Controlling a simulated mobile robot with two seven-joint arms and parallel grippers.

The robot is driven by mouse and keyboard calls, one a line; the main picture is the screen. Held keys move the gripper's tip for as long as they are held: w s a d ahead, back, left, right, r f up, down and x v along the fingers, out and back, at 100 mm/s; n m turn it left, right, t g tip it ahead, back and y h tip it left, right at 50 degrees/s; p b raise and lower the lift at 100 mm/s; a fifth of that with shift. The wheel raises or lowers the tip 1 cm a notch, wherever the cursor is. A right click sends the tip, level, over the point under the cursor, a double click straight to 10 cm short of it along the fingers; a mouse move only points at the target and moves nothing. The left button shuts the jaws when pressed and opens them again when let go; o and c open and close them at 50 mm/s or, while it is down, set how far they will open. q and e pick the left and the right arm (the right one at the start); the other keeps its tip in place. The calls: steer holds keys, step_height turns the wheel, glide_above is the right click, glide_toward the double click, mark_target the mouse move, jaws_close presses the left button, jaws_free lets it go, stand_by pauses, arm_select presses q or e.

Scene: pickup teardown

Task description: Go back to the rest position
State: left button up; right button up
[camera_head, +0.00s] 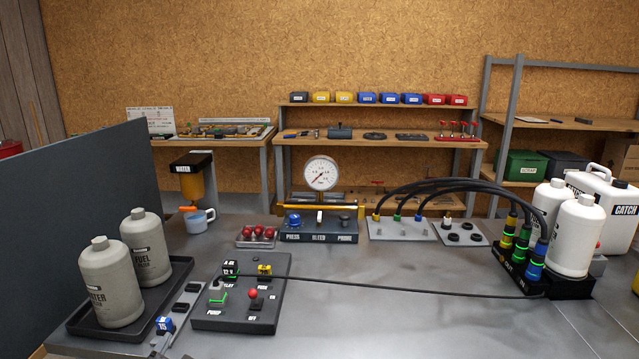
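Neither of my grippers shows in the head view, and no part of my arms can be made out. The grey metal workbench (400,325) fills the lower part of the view. On it stands a dark control panel (205,318) with a red-topped switch and a black cable running right. Behind it is a gauge station (318,232) with a round white dial (320,173).
Two grey bottles (108,285) stand in a black tray (80,324) at left. Black hoses (450,184) arch to a dark connector block (518,270) beside white bottles (573,235) at right. The front middle is largely clear.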

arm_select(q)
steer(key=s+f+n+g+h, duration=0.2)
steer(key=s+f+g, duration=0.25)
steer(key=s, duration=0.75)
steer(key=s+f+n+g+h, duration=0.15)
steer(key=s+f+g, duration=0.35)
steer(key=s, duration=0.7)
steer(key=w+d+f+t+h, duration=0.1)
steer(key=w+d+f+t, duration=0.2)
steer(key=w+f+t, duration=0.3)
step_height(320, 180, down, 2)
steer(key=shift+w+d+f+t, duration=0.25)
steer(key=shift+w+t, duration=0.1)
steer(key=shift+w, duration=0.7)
